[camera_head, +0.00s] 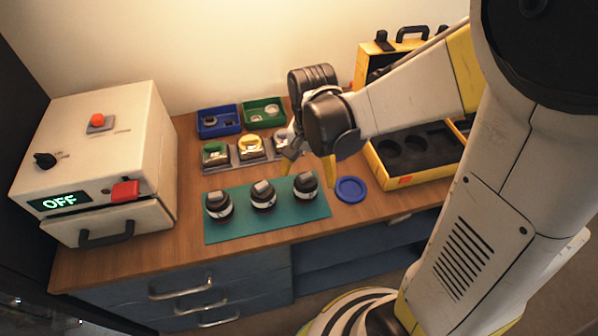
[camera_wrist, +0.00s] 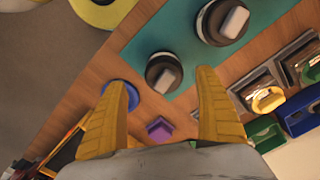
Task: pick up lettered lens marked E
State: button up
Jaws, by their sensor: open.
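Three dark round lenses with pale bands and grey blocks on top stand in a row on a teal mat (camera_head: 290,222): left (camera_head: 218,206), middle (camera_head: 263,196) and right (camera_head: 306,186). I cannot read any letter, so I cannot tell which is E. My gripper (camera_head: 308,172) is open and empty, just behind and above the right lens. In the wrist view, one lens (camera_wrist: 165,72) lies near the gap between the yellow fingertips of my gripper (camera_wrist: 162,80). Another lens (camera_wrist: 222,22) is farther up the mat (camera_wrist: 180,30).
A blue round dish (camera_head: 351,189) lies right of the mat. Behind are grey holders (camera_head: 251,148) with coloured rings, a blue tray (camera_head: 219,121) and a green tray (camera_head: 263,111). A yellow case (camera_head: 415,168) is right; a white machine reading OFF (camera_head: 100,160) is left.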

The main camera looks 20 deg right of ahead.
aim_at(306, 184)
jog(key=f, duration=0.1)
jog(key=f+b, duration=0.1)
jog(key=f, duration=0.1)
jog(key=f+b, duration=0.1)
jog(key=shift+w+a+f, duration=0.25)
jog(key=shift+f, duration=0.05)
jog(key=shift+r, duration=0.1)
jog(key=c, duration=1.3)
jog(key=shift+o, duration=0.2)
